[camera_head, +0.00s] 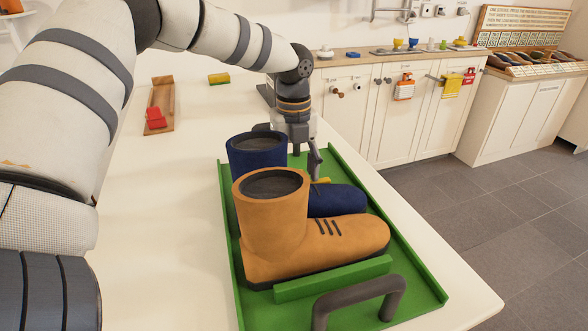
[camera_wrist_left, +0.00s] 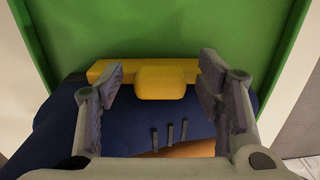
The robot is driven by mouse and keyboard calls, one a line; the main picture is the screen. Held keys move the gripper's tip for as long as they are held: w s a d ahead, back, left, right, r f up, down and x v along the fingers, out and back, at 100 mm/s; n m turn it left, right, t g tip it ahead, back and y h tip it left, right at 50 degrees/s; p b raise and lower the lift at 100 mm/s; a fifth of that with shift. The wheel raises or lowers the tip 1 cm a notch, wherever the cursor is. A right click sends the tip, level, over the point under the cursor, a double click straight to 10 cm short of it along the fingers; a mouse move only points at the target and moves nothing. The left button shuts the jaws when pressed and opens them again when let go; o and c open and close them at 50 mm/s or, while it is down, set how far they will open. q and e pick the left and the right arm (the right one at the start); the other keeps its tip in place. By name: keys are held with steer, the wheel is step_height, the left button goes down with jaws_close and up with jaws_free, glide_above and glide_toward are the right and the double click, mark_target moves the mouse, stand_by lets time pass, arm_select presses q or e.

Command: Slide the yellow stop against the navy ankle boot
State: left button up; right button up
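The navy ankle boot (camera_head: 337,200) stands on the green tray (camera_head: 430,287), behind a tan boot (camera_head: 285,235). In the head view only a small bit of the yellow stop (camera_head: 323,180) shows behind the navy boot. In the left wrist view the yellow stop (camera_wrist_left: 115,72) is a bar with a raised block, along the side of the navy boot (camera_wrist_left: 60,120). I cannot tell whether they touch. My left gripper (camera_head: 299,165) is lowered behind the navy boot. In the wrist view its fingers (camera_wrist_left: 160,80) are open on either side of the block, with gaps. My right gripper is not visible.
A green bar (camera_head: 332,279) lies along the tan boot's near side, and a dark handle (camera_head: 358,297) arches at the tray's near end. A wooden tray with a red block (camera_head: 155,118) and a yellow-green block (camera_head: 219,79) lie farther back. The white table left of the tray is clear.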

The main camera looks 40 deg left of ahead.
arm_select(q)
jaws_close()
steer(key=shift+w+a+r, duration=0.15)
steer(key=shift+w+a, duration=0.05)
steer(key=shift+a, duration=0.15)
steer(key=shift+o, duration=0.2)
jaws_free()
step_height(320, 180, up, 12)
stand_by(0.4)
